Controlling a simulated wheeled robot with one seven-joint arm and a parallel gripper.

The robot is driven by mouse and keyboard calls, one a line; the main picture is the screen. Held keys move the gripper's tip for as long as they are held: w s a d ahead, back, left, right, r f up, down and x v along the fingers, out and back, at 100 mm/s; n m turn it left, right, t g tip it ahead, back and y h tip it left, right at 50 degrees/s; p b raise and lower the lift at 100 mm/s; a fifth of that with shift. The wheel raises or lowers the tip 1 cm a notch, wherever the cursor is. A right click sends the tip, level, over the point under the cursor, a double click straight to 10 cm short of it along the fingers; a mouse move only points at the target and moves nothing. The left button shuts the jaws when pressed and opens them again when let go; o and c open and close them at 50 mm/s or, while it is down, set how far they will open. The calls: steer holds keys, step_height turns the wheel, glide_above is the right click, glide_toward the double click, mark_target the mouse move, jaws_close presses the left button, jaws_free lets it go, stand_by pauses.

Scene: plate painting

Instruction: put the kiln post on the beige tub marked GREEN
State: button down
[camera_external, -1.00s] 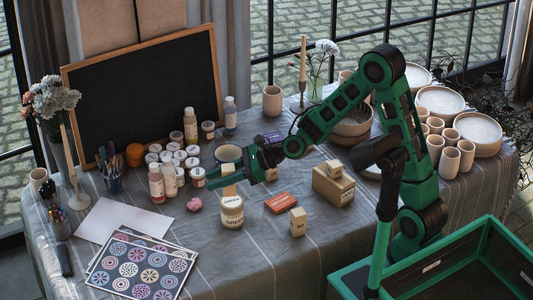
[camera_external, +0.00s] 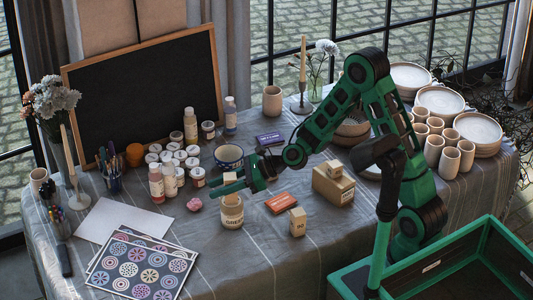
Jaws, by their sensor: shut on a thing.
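The kiln post, a small beige block (camera_external: 230,199), is upright between the fingers of my gripper (camera_external: 229,187). My gripper is shut on it, and the fingers cover its middle. Directly below is the beige tub marked GREEN (camera_external: 232,221), a round jar standing on the table. The post's lower end overlaps the tub's top in the view and hides much of the lid. It looks to be at the lid, but I cannot tell whether it touches.
A blue-patterned bowl (camera_external: 229,156) stands behind my gripper. A pink lump (camera_external: 194,204) and paint jars are to the left. An orange box (camera_external: 282,203), a beige block marked 30 (camera_external: 297,222) and a cardboard box (camera_external: 333,185) are to the right. The cloth in front is clear.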

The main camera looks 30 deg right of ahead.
steer(key=c, duration=1.3)
jaws_free()
steer(key=v, duration=1.2)
steer(key=shift+r, duration=0.15)
steer(key=s+d+f+n+g+h, duration=0.1)
steer(key=s+d+n+h, duration=0.2)
steer(key=d, duration=0.6)
steer(key=s+d+f+n+h, duration=0.1)
steer(key=d+n+h, duration=0.25)
steer(key=d, duration=0.45)
steer(key=s+d+f+n+g+h, duration=0.1)
steer(key=s+d+n+h, duration=0.15)
steer(key=d+n, duration=0.45)
steer(key=s+d+r+g+h, duration=0.1)
steer(key=s+d+r, duration=0.1)
steer(key=s+d, duration=0.4)
steer(key=s+d+r+n+g+h, duration=0.1)
steer(key=s+d, duration=0.5)
steer(key=s, duration=0.2)
steer(key=s+d+r+n+g+h, duration=0.1)
steer(key=s+d+r, duration=0.1)
steer(key=s+d, duration=0.4)
steer(key=shift+s+d+r+n, duration=0.25)
steer(key=shift+s+d+r, duration=0.05)
steer(key=shift+s, duration=0.3)
